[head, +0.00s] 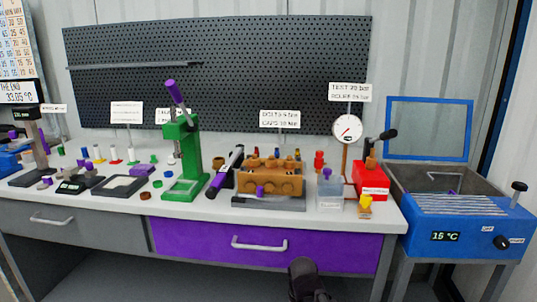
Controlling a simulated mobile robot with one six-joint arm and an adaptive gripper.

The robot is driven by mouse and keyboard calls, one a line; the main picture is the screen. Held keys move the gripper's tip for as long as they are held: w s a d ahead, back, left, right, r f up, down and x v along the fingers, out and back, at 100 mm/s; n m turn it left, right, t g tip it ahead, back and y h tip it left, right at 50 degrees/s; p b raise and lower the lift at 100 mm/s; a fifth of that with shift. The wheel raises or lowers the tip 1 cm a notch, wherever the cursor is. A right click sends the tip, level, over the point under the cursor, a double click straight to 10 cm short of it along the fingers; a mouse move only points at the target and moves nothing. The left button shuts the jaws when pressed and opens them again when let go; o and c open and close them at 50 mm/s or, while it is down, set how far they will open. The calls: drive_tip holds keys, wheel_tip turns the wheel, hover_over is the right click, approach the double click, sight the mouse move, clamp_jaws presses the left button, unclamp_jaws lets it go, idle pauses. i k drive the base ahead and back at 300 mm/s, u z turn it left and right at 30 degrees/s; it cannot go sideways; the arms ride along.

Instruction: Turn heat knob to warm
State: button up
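The heat knob (501,242) is a small round black knob on the front of the blue heated bath (470,236) at the far right. A small white label reading OFF (487,228) sits above and left of the knob. Another white label (517,240) sits to its right, too small to read surely. The knob's pointer is too small to make out. A dark display (445,237) on the bath reads 15 °C. My gripper (305,280) shows dark at the bottom centre, in front of the purple drawer, well left of the knob. Its fingers cannot be made out.
The bath's blue-framed lid (430,128) stands open behind it. A black-topped post (519,187) rises above the knob's side. The white bench (120,205) carries a green press (184,160), a brown pump block (270,177) and a red hand pump (371,180).

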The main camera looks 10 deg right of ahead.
sight(501, 243)
drive_tip(key=z, duration=4.05)
drive_tip(key=i, duration=0.05)
drive_tip(key=u, duration=2.75)
